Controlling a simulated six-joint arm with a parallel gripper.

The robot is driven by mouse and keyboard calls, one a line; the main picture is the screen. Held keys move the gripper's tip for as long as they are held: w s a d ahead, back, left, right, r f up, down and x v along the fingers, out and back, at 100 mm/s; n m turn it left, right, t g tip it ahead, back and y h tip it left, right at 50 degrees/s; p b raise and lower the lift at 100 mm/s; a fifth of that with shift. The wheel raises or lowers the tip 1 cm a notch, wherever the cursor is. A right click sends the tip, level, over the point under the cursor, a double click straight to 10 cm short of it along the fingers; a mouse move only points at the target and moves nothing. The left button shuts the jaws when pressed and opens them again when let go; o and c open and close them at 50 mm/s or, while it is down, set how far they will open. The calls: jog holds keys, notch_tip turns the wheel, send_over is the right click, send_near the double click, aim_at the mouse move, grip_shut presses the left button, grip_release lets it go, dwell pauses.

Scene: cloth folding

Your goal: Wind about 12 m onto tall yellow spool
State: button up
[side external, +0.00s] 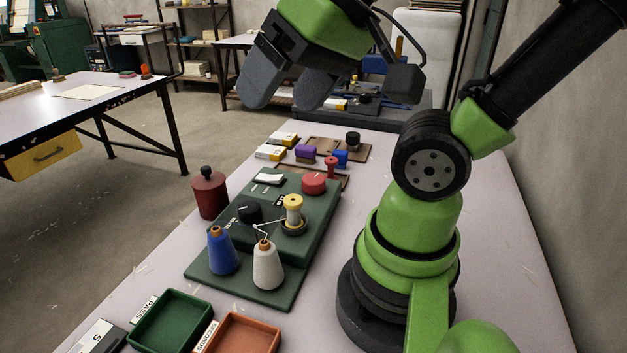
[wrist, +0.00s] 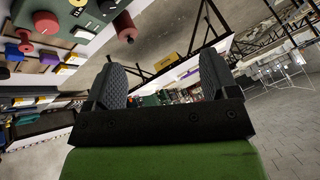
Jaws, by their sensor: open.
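A tall yellow spool (side external: 293,207) stands upright on a dark round base on the green winding machine (side external: 318,232). The machine carries a red button (side external: 314,183), a black knob (side external: 248,212) and a small white panel (side external: 268,178). A white cone (side external: 266,267) and a blue cone (side external: 222,252) stand at its near end. A thin pale guide rises by the white cone; I cannot tell whether thread reaches the spool. My gripper (side external: 287,90) is open and empty, high above the table's far part, well apart from the spool. Its two fingers (wrist: 162,78) also show spread in the wrist view.
A dark red canister (side external: 209,194) stands left of the machine. A green tray (side external: 172,319) and an orange tray (side external: 243,335) lie at the near end. Small coloured pieces, including a purple one (side external: 305,152), sit on brown boards behind. Another table (side external: 75,110) stands left.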

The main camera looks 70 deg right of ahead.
jog(key=w+d+f+m+g+h, duration=0.25)
jog(key=w+d+f, duration=0.3)
jog(key=d, duration=0.45)
jog(key=m+g, duration=0.2)
jog(key=g, duration=0.2)
send_near(314, 178)
jog(key=shift+w+d+y, duration=0.2)
jog(key=shift+d+y, duration=0.2)
jog(key=shift+y, duration=0.05)
notch_tip(314, 178, down, 9)
jog(key=shift+f, duration=0.25)
jog(key=shift+c, duration=0.5)
jog(key=c, duration=0.8)
jog(key=shift+m, duration=0.85)
jog(key=o, duration=0.9)
